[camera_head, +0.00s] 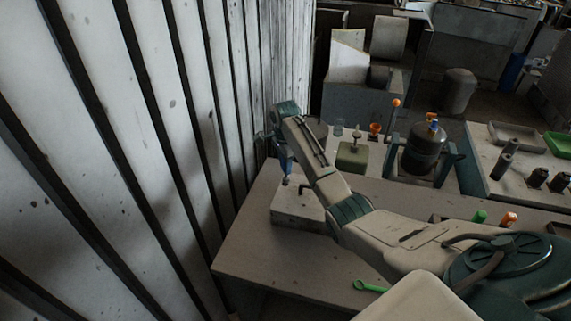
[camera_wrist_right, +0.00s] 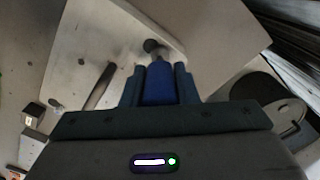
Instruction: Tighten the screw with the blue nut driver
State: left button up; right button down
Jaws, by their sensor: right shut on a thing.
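My right gripper (camera_head: 277,146) is at the left end of my arm, beside the striped wall. It is shut on the blue nut driver (camera_head: 285,162), which points down at a pale block (camera_head: 298,212) on the table. In the right wrist view the blue handle (camera_wrist_right: 158,85) sits between the two fingers (camera_wrist_right: 159,86). A roundish metal end (camera_wrist_right: 152,46) shows just beyond the handle, over the pale block (camera_wrist_right: 125,60). I cannot tell whether it is the driver's tip or the screw, nor whether they touch. My left gripper is not in view.
The corrugated wall (camera_head: 150,130) stands close on the left. A green wrench (camera_head: 370,286) lies near the table's front edge. A green box (camera_head: 352,158) and a dark round tank (camera_head: 424,150) stand behind my arm. Green (camera_head: 479,216) and orange (camera_head: 508,219) pieces lie at the right.

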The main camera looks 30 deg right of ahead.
jog(key=shift+r, duration=0.2)
jog(key=shift+r, duration=3.8)
